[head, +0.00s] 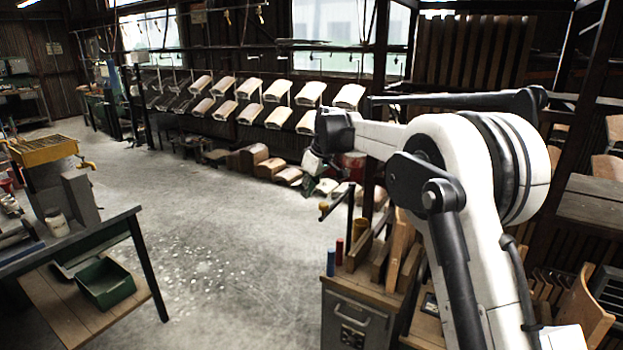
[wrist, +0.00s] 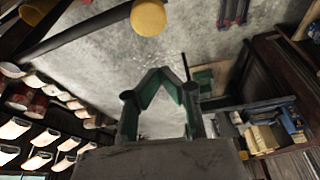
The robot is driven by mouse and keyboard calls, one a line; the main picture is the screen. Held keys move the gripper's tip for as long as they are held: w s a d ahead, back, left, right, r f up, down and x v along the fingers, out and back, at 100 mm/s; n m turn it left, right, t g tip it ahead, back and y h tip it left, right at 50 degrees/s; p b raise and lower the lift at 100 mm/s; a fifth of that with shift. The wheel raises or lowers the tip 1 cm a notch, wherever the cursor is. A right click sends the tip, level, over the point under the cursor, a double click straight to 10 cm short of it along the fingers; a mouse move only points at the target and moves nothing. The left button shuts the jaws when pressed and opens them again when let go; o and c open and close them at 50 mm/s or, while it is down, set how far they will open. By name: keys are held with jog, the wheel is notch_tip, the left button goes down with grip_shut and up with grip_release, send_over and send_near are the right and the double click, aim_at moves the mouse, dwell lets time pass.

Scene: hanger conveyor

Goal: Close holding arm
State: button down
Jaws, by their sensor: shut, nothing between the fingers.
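My gripper (head: 316,166) is at the end of my white and black arm, in the middle of the head view. In the wrist view, the green fingers of my gripper (wrist: 163,76) come together at their tips, with nothing between them. A dark bar with a yellow rounded end (wrist: 148,17) crosses the top left of the wrist view, apart from the fingers. In the head view, a thin dark bar with a yellow end (head: 323,206) shows just below my gripper. I cannot tell for certain whether this is the holding arm.
A wooden-topped cabinet (head: 352,300) with upright boards stands below my arm. Rows of curved wooden panels (head: 275,91) hang along the back. A workbench (head: 75,235) with a green bin (head: 105,284) on its lower shelf is at left. The floor between is clear.

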jog(key=s+d, duration=0.1)
jog(key=s+d+f+p, duration=0.1)
jog(key=d, duration=0.1)
jog(key=shift+f, duration=0.1)
dwell(0.3)
jog(key=shift+s, duration=0.1)
